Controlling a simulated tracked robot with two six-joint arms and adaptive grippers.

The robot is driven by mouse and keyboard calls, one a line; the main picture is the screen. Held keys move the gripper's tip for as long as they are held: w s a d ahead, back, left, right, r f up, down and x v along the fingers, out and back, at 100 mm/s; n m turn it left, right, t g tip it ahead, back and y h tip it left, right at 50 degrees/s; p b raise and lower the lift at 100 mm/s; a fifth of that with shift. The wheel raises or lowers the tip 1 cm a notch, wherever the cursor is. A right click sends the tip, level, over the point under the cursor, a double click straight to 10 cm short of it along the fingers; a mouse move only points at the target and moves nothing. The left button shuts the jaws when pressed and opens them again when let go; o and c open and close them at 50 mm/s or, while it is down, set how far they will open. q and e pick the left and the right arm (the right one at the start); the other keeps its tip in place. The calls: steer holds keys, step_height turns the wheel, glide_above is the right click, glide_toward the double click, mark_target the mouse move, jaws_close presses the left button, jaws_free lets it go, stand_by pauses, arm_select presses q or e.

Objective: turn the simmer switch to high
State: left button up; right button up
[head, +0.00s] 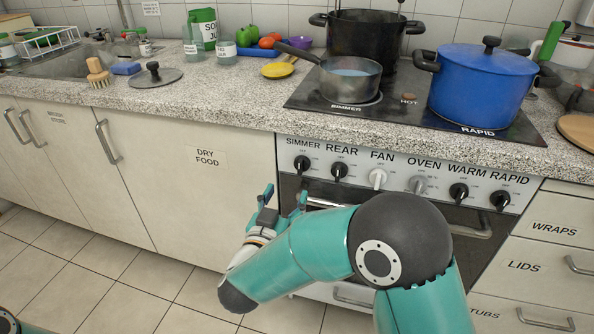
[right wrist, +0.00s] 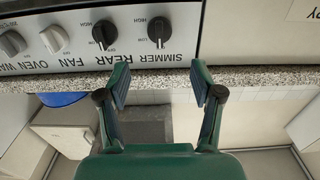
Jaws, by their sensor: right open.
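The simmer switch (head: 302,163) is a black knob at the left end of the stove's control panel, under the label SIMMER. It also shows in the right wrist view (right wrist: 159,30), where the panel appears upside down with HIGH and LOW marks by the knob. My left gripper is out of view.
The rear knob (head: 339,171) sits close beside the simmer knob, followed by the white fan knob (head: 377,178) and others. The oven handle (head: 470,230) runs below. A saucepan (head: 350,78) and a blue pot (head: 480,88) stand on the hob above.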

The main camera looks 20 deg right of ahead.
mark_target(299, 169)
steer(key=x, duration=1)
steer(key=shift+w+d+b, duration=0.2)
steer(key=shift+w+b, duration=0.1)
steer(key=shift+b, duration=0.05)
